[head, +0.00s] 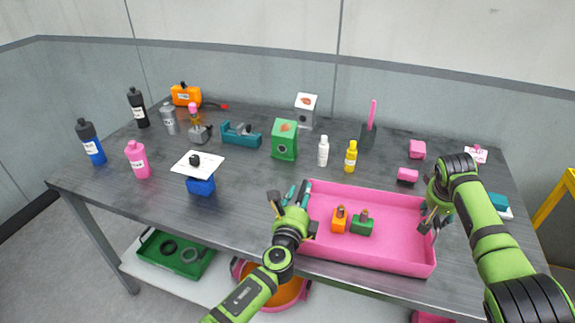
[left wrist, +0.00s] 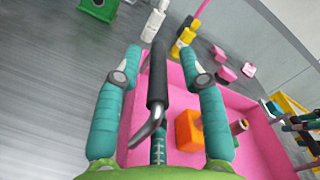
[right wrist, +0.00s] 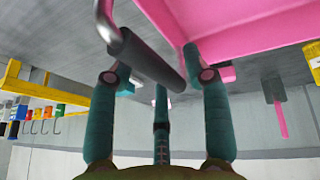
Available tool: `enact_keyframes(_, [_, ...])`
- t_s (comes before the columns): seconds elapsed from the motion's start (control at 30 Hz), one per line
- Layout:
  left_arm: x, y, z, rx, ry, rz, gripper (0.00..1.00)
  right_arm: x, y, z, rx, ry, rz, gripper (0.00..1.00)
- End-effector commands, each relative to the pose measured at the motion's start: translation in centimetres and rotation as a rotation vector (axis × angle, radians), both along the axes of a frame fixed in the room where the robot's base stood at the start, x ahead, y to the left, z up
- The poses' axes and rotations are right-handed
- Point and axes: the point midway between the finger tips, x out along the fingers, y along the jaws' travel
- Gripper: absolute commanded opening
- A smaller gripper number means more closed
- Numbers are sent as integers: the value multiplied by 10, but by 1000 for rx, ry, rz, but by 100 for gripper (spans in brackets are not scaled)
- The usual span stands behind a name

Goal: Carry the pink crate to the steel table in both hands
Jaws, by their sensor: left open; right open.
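The pink crate (head: 385,258) rests on the grey metal table (head: 240,215) near its front edge. Inside it are an orange block (head: 339,219) and a green block (head: 362,225), each with a knob. My left gripper (head: 288,197) is open at the crate's left end. In the left wrist view a dark crate handle (left wrist: 157,75) lies between its spread fingers. My right gripper (head: 428,220) is open at the crate's right end. In the right wrist view the other dark handle (right wrist: 152,58) crosses between its open fingers. Contact with either handle is not clear.
Behind the crate stand a white bottle (head: 323,151), a yellow bottle (head: 350,157) and pink blocks (head: 407,175). A blue block (head: 200,186) with a white sheet stands to the left. The table between it and the crate is clear. A yellow frame (head: 553,200) stands at right.

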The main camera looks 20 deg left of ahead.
Motion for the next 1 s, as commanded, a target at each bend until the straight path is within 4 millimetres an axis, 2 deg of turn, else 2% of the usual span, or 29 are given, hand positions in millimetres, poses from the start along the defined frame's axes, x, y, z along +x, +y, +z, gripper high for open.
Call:
enact_keyframes(0.17, [-11, -1, -1, -1, 0, 0, 41, 0, 0, -1, 0, 1, 0, 49])
enact_keyframes(0.27, [-26, -2, -1, -2, 2, -1, 41, 0, 0, -1, 0, 2, 0, 49])
enact_keyframes(0.5, [-78, -6, -1, 0, 2, 0, 41, 0, 0, -1, 0, 2, -1, 49])
enact_keyframes(0.7, [-110, -8, -1, 0, 2, -1, 41, 0, 0, -1, 0, 2, -1, 49])
enact_keyframes(0.83, [-119, -9, 0, 1, 0, 0, 41, 0, 0, 0, 0, 2, -1, 49])
enact_keyframes(1.0, [-121, -9, 0, 1, -1, -1, 41, -3, 2, 6, 1, 1, 0, 49])
